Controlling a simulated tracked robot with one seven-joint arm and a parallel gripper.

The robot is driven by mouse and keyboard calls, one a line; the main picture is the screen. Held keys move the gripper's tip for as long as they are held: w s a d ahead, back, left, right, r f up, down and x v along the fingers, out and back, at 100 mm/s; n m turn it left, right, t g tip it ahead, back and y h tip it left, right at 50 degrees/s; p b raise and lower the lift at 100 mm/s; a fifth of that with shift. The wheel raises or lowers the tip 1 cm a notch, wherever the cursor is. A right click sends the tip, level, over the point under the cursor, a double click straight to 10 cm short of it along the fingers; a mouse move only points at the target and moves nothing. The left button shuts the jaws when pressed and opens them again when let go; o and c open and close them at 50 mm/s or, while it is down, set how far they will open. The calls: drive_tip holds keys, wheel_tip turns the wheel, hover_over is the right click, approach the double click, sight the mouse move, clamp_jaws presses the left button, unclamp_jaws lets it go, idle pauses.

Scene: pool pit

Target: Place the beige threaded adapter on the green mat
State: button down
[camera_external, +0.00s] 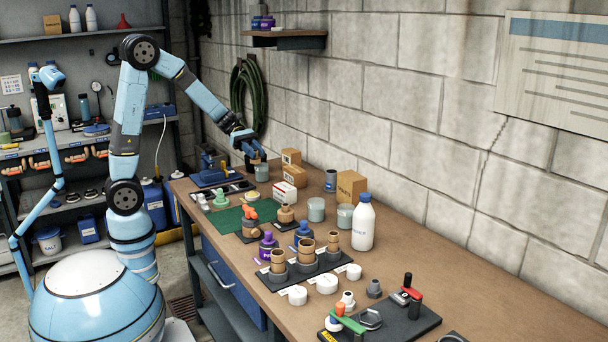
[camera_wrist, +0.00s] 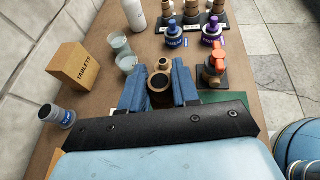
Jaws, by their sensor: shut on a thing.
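My gripper (camera_external: 251,152) is raised over the far end of the workbench and is closed around a tan ring-shaped piece. In the wrist view this piece, which looks like the beige threaded adapter (camera_wrist: 160,98), sits between my two blue fingers (camera_wrist: 159,88), its dark round opening facing the camera. In the external view it is mostly hidden by the fingers. The green mat (camera_external: 228,222) lies flat on the bench, below and nearer the camera than my gripper. In the wrist view only a strip of the mat (camera_wrist: 284,108) shows, right of the gripper.
Glass jars (camera_external: 316,209), cardboard boxes (camera_external: 350,187) and a white bottle (camera_external: 363,224) line the wall side. A blue-topped part (camera_external: 303,230) stands nearer.

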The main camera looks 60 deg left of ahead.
wheel_tip(320, 180, down, 20)
drive_tip(key=shift+r, duration=0.15)
idle(0.8)
drive_tip(key=c, duration=0.8)
unclamp_jaws()
